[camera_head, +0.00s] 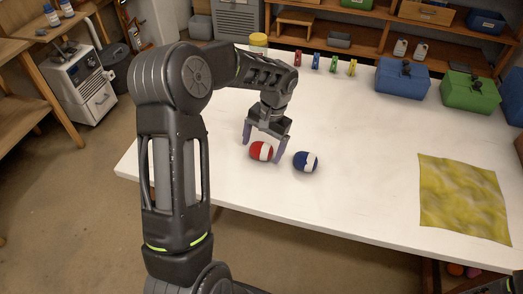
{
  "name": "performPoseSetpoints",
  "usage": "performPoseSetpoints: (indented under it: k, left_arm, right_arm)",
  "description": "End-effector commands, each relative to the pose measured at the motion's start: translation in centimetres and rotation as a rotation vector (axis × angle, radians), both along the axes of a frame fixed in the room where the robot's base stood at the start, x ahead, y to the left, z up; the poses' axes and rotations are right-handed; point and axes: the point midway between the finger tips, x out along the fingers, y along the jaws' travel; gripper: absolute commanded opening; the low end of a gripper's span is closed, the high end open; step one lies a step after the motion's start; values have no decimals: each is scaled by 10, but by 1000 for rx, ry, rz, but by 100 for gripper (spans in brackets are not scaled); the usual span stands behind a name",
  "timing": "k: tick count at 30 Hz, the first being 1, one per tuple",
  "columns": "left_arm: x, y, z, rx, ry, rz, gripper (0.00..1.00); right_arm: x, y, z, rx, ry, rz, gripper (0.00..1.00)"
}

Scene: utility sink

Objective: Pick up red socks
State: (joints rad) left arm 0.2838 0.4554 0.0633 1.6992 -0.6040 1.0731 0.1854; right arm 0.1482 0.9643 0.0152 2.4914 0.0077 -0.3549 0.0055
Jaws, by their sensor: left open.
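The red socks (261,151) are a rolled red bundle with a white band, lying on the white table. My left gripper (262,148) is open, pointing down, with one finger to the left of the red bundle and the other at its right side. I cannot tell whether the fingers touch it. A dark blue rolled bundle with a white band (305,161) lies just right of the red one, outside the fingers. My right gripper is not in view.
A yellow cloth (462,198) lies flat at the right of the table (365,190). A blue box (402,79) and a green box (469,92) stand at the back right. Several small coloured items (333,64) line the back edge. The table's middle is clear.

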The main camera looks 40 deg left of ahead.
Motion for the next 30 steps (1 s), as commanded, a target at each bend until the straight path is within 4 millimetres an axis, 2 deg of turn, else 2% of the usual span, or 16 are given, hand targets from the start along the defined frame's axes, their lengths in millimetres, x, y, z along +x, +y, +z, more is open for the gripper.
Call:
performPoseSetpoints:
  k: [4,27,30]
  left_arm:
    - [0,0,0,0,0,0,88]
    - [0,0,0,0,0,0,25]
    - [0,0,0,0,0,0,24]
  right_arm:
    - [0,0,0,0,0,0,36]
    - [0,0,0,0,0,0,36]
    - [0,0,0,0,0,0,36]
